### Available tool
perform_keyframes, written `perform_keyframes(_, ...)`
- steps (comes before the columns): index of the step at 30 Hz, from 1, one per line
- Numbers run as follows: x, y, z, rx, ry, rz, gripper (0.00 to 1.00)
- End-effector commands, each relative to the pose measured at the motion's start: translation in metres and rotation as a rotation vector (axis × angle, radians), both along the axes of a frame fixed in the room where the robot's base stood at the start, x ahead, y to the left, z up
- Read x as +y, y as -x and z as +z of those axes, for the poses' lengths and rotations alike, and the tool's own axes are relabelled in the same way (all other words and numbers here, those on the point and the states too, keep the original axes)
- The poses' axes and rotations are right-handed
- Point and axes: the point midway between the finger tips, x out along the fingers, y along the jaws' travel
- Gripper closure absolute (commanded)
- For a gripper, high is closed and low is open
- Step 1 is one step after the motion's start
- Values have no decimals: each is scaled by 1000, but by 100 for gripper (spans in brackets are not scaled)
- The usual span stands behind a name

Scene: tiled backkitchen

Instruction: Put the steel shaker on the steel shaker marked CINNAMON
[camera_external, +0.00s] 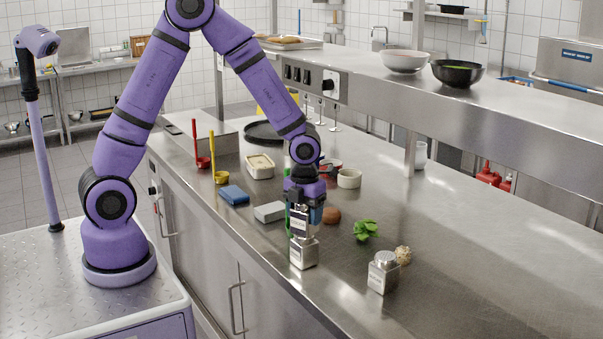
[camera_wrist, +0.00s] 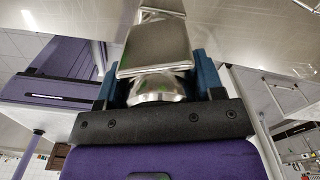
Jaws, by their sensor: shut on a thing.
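My gripper (camera_external: 304,205) is shut on a steel shaker (camera_external: 299,222), held upright over the worktop. In the wrist view the held shaker (camera_wrist: 156,46) sits between the blue fingers, its rounded lid toward my palm. A second steel shaker (camera_external: 303,253) stands on the worktop directly under it. The held one looks to be at or just above its top; I cannot tell if they touch. Part of a steel block also shows beyond the held one in the wrist view (camera_wrist: 163,6). A third steel shaker (camera_external: 383,273) stands to the right. The labels are too small to read.
Green leaves (camera_external: 366,230), a brown round item (camera_external: 331,215) and a pale knobbly item (camera_external: 403,255) lie nearby. A grey block (camera_external: 269,212), blue block (camera_external: 234,195) and white ramekin (camera_external: 349,179) are further back. The right front worktop is clear.

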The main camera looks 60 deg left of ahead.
Motion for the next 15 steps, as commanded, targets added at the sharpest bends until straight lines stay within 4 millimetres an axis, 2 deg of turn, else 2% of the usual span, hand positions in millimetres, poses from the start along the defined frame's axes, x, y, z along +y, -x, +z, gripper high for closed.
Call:
perform_keyframes(9,0,0,-2,0,0,1,71)
perform_keyframes(10,0,0,-3,0,0,2,36)
perform_keyframes(13,0,0,-2,0,0,2,13)
perform_keyframes(15,0,0,-2,0,0,2,13)
